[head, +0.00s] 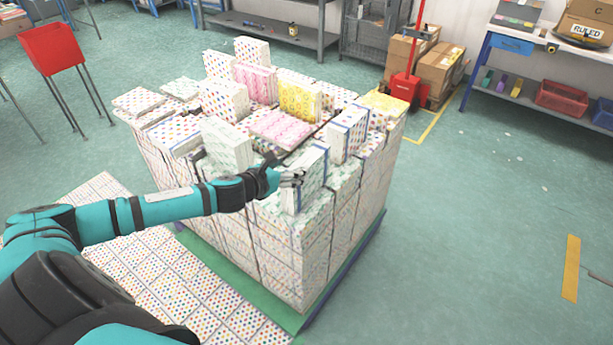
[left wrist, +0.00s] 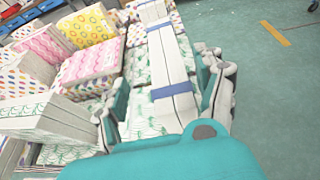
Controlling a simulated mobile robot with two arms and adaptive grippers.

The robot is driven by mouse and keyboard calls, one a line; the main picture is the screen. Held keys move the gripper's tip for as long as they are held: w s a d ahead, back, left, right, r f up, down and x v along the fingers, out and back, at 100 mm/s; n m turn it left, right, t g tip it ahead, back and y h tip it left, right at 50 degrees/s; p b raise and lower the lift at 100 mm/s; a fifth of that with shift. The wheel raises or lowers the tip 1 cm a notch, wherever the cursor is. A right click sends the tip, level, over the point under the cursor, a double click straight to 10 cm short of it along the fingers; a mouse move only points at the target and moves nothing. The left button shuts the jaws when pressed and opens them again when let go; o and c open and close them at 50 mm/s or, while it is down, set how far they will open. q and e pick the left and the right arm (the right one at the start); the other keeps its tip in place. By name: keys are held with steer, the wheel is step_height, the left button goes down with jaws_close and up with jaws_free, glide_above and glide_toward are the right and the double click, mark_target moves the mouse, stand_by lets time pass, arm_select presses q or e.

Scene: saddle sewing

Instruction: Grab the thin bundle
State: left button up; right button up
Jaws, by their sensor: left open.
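A thin bundle with a green pattern and a blue strap (head: 311,179) stands on edge at the near right corner of the stacked pile. It also shows in the left wrist view (left wrist: 175,95), its spine running away from me between the two fingers. My left gripper (head: 288,178) is open at this bundle; in the left wrist view the gripper (left wrist: 165,100) has one finger on each side of it. I cannot tell whether the fingers touch it. My right gripper is not in view.
The pile (head: 290,250) stands on a green-edged pallet. Another strapped bundle (head: 348,132) stands just behind. The floor to the right is mostly clear.

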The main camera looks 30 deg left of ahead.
mark_target(304, 162)
arm_select(q)
steer(key=shift+w+d+f, duration=0.1)
steer(key=shift+w+f, duration=0.15)
steer(key=shift+w, duration=0.65)
steer(key=x, duration=0.1)
steer(key=p+x, duration=0.1)
steer(key=x, duration=0.2)
steer(key=shift+w+d+p, duration=0.15)
steer(key=shift+d+p, duration=0.15)
steer(key=shift+d, duration=0.1)
steer(key=shift+w+f, duration=0.2)
steer(key=shift+s, duration=0.1)
steer(key=shift+c, duration=0.2)
steer(key=shift+c, duration=1.3)
jaws_close()
steer(key=shift+r, duration=0.2)
